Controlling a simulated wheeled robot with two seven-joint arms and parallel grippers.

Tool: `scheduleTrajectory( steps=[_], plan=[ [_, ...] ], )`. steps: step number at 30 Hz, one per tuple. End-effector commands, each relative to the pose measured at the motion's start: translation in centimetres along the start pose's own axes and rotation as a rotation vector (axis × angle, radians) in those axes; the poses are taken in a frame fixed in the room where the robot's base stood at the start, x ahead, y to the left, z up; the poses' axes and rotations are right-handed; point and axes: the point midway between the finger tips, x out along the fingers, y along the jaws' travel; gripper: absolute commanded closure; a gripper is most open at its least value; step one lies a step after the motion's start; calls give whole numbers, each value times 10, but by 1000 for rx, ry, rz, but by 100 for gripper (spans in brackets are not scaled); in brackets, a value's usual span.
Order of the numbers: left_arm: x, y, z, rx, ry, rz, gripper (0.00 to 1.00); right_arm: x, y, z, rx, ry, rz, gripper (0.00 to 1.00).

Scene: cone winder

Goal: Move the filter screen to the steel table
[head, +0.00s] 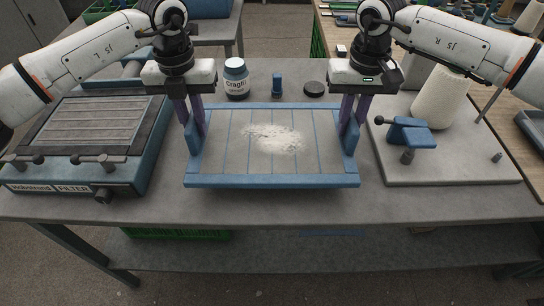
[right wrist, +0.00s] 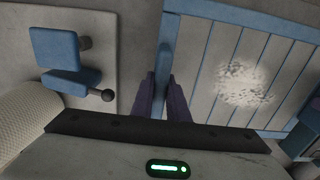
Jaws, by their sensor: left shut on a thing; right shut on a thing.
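The filter screen (head: 225,160) is a blue-framed panel with thin blue bars and a patch of white fluff on it. It is in the middle of the grey table in the head view, and it also shows in the right wrist view (right wrist: 215,60). My left gripper (head: 196,125) is shut on its left side. My right gripper (head: 352,127) is shut on its right side; in the right wrist view its purple fingers (right wrist: 163,100) straddle the blue side bar. A shadow falls below the front edge. I cannot tell how far the screen is above the tabletop.
The grey table (head: 300,208) holds a blue filter unit (head: 90,140) at left and a plate (head: 450,165) at right with a blue clamp (head: 410,133) and white yarn cone (head: 442,98). Behind the screen stand a jar (head: 236,80), blue piece (head: 277,84) and dark cap (head: 314,89).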

Motion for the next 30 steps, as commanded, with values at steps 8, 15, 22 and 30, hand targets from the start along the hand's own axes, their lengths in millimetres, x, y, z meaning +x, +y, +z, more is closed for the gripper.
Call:
scheduleTrajectory(
  steps=[8, 15, 22, 30],
  plan=[
    [4, 0, 0, 0, -2, 0, 100, 3, 0, 0, 1, 1, 0, 100],
    [16, 0, 0, 0, -2, 0, 100, 16, 0, 0, 1, 1, 0, 100],
    [30, 0, 1, 0, -2, 0, 100, 30, 0, 0, 1, 1, 0, 100],
    [47, 0, 1, 0, -2, 0, 100, 47, 0, 0, 1, 1, 0, 100]
  ],
)
